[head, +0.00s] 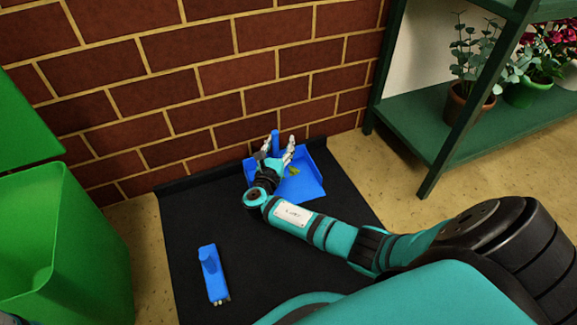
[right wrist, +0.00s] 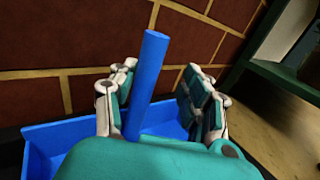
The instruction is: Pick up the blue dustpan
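The blue dustpan (head: 308,184) sits on a black mat (head: 196,211) against the brick wall. Its upright blue handle (right wrist: 150,75) stands between the fingers of my right gripper (right wrist: 160,98). In the head view, my right gripper (head: 276,153) is over the dustpan with its fingers spread on either side of the handle. A green leafy bit (head: 294,170) lies in the pan. My left gripper is not in view.
A blue hand brush (head: 213,272) lies on the mat at the front left. A green bin (head: 66,250) stands at the left. A green shelf (head: 418,118) with potted plants (head: 470,75) stands at the right. The brick wall (head: 200,80) is close behind the dustpan.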

